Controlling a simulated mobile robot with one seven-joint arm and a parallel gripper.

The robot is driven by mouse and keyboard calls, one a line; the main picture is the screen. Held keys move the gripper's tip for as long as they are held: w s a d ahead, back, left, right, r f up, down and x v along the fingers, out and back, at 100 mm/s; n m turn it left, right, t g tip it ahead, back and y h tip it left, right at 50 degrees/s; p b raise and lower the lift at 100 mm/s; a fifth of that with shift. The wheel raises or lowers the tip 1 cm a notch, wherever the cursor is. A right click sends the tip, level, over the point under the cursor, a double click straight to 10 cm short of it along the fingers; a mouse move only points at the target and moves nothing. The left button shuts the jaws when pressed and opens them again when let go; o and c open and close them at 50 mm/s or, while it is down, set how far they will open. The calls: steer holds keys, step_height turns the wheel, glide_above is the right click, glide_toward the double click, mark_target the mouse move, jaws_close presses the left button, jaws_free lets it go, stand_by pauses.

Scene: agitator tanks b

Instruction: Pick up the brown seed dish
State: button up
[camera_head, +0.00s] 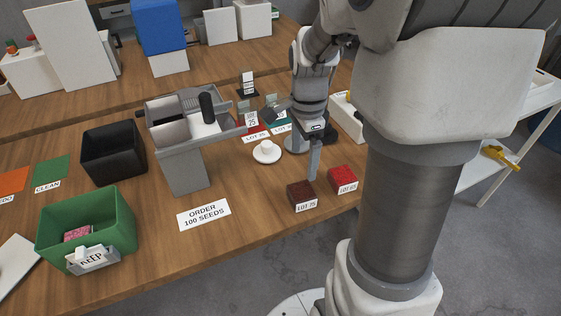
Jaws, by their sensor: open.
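The brown seed dish (301,192) is a small square dish with dark brown contents and a white lot label on its front. It stands on the wooden table near the front edge. My gripper (313,174) points down just above and behind the brown dish, close to its back right corner. One finger shows clearly; the other is not clearly seen. Nothing shows held in it. Whether the finger touches the dish cannot be told.
A similar red dish (343,178) stands close on the right. A white round dish (267,152) and a grey machine (182,160) stand to the left. An order card (204,214), a green bin (112,216) and a black bin (113,150) lie further left.

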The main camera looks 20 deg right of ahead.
mark_target(302, 190)
step_height(302, 190, down, 12)
steer(key=shift+s+f+b, duration=0.15)
steer(key=shift+f+b, duration=0.1)
steer(key=shift+b, duration=0.85)
steer(key=shift+c, duration=0.3)
steer(key=c, duration=1.3)
steer(key=shift+r, duration=0.15)
steer(key=shift+r, duration=0.3)
steer(key=r, duration=0.2)
steer(key=r+p, duration=0.1)
steer(key=r, duration=0.1)
steer(key=shift+s+d, duration=0.3)
steer(key=s+d+r+p, duration=0.1)
steer(key=s+d+r, duration=0.4)
steer(key=s, duration=0.4)
steer(key=shift+s+d+r, duration=0.2)
steer(key=shift+d+r, duration=0.05)
steer(key=shift+r, duration=0.35)
